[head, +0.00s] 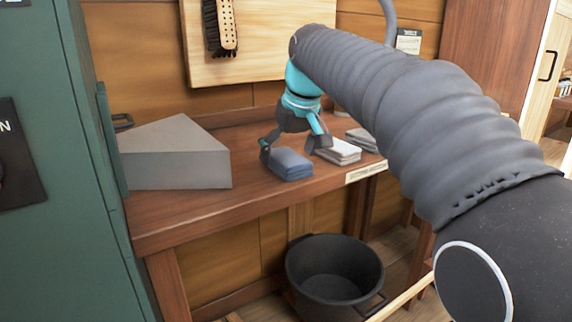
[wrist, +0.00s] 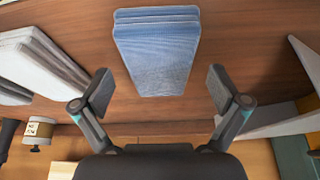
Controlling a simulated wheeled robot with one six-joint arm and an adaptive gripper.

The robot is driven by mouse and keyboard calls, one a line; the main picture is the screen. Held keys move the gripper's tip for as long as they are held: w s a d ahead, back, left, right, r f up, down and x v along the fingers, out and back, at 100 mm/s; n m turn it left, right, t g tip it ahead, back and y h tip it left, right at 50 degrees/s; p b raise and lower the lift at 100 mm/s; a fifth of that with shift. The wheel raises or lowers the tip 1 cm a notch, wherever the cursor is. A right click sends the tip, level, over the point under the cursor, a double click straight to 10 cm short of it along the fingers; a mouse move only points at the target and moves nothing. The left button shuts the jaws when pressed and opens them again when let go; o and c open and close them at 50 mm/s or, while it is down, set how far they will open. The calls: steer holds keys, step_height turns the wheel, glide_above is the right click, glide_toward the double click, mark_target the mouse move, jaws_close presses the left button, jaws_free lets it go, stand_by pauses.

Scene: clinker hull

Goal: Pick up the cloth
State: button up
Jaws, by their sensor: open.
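A folded blue cloth (head: 290,165) lies on the wooden bench, near its front edge. It also shows in the wrist view (wrist: 158,52), top centre, as a neat stack of folds. My gripper (head: 293,147) is open and empty, just above and around the back of the blue cloth in the head view. In the wrist view my gripper (wrist: 160,90) has its two fingers spread wide, with the blue cloth lying ahead between their lines. Whether a finger touches the cloth I cannot tell. A folded white cloth (head: 338,151) lies to the right of it.
Another pale folded stack (head: 362,138) lies farther right on the bench (head: 160,218). A grey wedge-shaped block (head: 175,155) stands left of the blue cloth. A black tub (head: 333,272) stands below on the floor. A green cabinet (head: 50,150) borders the left; a brush (head: 219,25) hangs behind.

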steer(key=shift+w+a+f, duration=0.1)
steer(key=shift+w+f, duration=0.05)
steer(key=shift+f, duration=0.35)
steer(key=shift+f, duration=0.25)
stand_by(0.4)
steer(key=c, duration=1.2)
